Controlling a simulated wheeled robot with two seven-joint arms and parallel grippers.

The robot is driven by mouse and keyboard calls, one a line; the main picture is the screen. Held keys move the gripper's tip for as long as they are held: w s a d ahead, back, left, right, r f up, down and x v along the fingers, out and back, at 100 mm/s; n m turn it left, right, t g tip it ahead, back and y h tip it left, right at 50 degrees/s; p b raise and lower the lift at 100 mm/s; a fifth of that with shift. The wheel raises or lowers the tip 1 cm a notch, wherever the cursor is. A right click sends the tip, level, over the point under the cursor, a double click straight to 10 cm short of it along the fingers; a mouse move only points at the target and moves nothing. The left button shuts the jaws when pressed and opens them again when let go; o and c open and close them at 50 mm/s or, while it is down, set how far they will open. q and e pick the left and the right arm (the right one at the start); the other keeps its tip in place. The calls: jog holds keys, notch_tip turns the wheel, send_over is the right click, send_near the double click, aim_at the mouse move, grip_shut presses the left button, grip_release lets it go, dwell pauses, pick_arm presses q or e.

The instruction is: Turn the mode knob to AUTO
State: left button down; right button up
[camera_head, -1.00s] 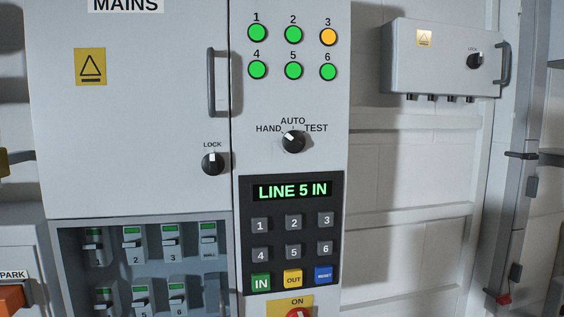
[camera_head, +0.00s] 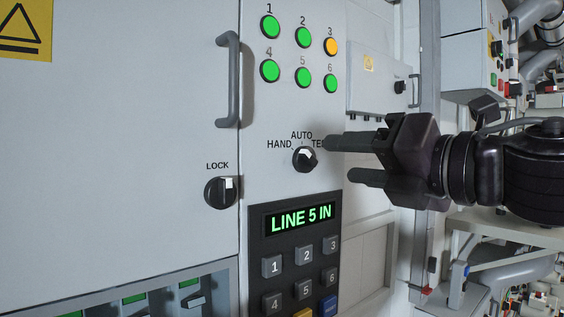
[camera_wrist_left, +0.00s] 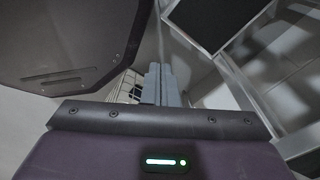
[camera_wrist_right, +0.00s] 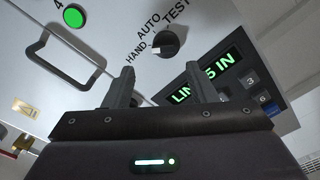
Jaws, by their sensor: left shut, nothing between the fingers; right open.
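The mode knob (camera_head: 304,159) is a black round knob with a white mark, on the grey panel under the labels HAND, AUTO and TEST. In the right wrist view the knob (camera_wrist_right: 167,44) shows its white mark on the HAND side. My right gripper (camera_head: 338,158) comes in from the right. Its two fingers are apart, just right of the knob in the picture, with nothing between them. The upper finger covers part of the word TEST. I see no contact with the knob. My left gripper (camera_wrist_left: 160,72) is shut and empty, seen only in its wrist view.
A keypad (camera_head: 296,250) with a LINE 5 IN display sits below the knob. A LOCK knob (camera_head: 221,191) and a grey door handle (camera_head: 229,80) are to the left. Several green lamps and an amber lamp (camera_head: 331,47) are above. A small wall box (camera_head: 372,85) is behind.

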aim_at(313, 157)
jog(key=p+x, duration=0.3)
jog(key=x, duration=0.3)
jog(key=shift+w+a, duration=0.1)
jog(key=shift+w, duration=0.4)
jog(key=shift+w+a, duration=0.15)
pick_arm(q)
jog(key=d+r, duration=0.2)
jog(key=r, duration=0.1)
jog(key=shift+r, duration=0.1)
pick_arm(e)
jog(key=shift+d, duration=0.2)
jog(key=c, duration=0.7)
jog(key=shift+c, duration=0.5)
pick_arm(q)
jog(key=shift+d, duration=0.45)
